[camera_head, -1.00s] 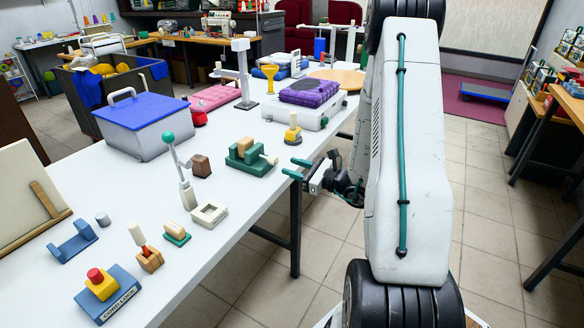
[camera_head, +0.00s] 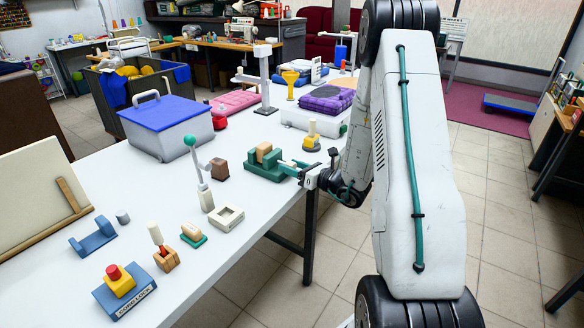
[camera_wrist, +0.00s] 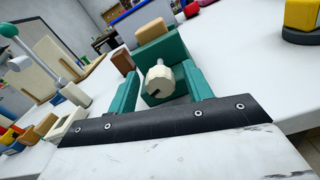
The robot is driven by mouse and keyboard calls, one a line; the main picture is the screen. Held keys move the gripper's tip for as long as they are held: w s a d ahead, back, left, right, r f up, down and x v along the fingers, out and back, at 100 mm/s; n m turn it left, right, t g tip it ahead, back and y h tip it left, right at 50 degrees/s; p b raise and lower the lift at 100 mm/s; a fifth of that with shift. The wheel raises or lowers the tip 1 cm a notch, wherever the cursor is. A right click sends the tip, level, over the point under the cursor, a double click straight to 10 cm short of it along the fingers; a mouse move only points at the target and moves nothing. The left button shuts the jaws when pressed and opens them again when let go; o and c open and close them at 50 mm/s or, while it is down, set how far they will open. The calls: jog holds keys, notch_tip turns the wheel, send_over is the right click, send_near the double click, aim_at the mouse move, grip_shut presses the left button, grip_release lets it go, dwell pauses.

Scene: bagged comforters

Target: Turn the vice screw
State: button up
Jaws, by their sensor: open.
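The green vice (camera_head: 258,172) stands near the table's right edge with a tan wooden block (camera_head: 263,152) in it. My gripper (camera_head: 288,167) is at the vice's right side in the head view. In the wrist view, the vice's cream screw knob (camera_wrist: 158,80) lies between the two teal fingers of my open gripper (camera_wrist: 162,72), with a gap visible on each side. The knob has a dark slot low on its face. In the head view, my fingers mostly hide the knob. The wooden block also shows in the wrist view (camera_wrist: 155,30), behind the knob.
A yellow-handled piece (camera_head: 311,140) stands behind my gripper near the edge. A brown block (camera_head: 221,168) and a green-knobbed lever (camera_head: 201,178) are left of the vice. Floor is open right of the table.

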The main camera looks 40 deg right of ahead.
jog(key=shift+w, duration=0.15)
jog(key=c, duration=1)
jog(key=shift+o, duration=0.2)
jog(key=n, duration=0.4)
jog(key=shift+a+n, duration=0.1)
jog(key=shift+n, duration=0.2)
jog(key=o, duration=1)
jog(key=shift+c, duration=0.2)
